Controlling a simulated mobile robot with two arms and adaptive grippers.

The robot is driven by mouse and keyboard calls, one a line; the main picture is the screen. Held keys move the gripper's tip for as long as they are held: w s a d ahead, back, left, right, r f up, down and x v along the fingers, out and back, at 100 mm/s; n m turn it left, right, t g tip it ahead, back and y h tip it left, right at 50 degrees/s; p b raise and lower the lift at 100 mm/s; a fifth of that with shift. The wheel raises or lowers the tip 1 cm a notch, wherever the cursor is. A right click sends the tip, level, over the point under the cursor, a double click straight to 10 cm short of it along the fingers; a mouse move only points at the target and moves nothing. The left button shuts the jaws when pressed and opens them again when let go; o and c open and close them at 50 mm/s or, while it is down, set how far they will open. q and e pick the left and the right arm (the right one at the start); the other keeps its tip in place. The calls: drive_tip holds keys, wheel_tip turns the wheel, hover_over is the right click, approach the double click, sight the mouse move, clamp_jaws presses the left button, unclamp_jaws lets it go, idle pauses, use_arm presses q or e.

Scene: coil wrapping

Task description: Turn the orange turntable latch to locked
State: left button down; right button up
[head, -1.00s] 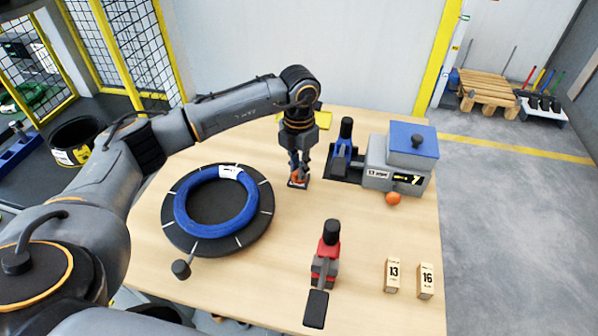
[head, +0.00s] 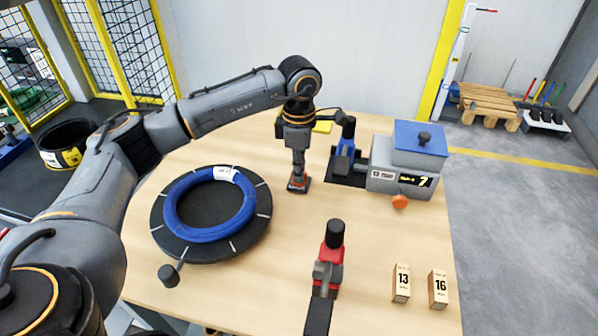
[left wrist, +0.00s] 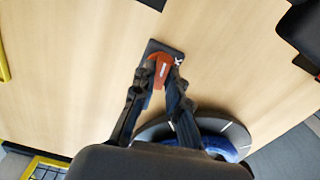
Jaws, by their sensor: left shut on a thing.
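The orange latch (left wrist: 160,70) sits on a small dark base plate (left wrist: 176,47) in the left wrist view.
A blue-and-black tool (head: 345,150) and a grey machine with a blue top (head: 420,140) and orange knob (head: 400,201) stand right of the latch. The table (head: 375,240) between is clear.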

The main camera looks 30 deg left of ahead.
use_arm(q)
drive_tip(key=shift+m, duration=0.6)
drive_tip(key=c, duration=1.3)
unclamp_jaws()
drive_tip(key=shift+c, duration=0.2)
wheel_tip(320, 180, up, 12)
drive_tip(key=shift+b, duration=0.3)
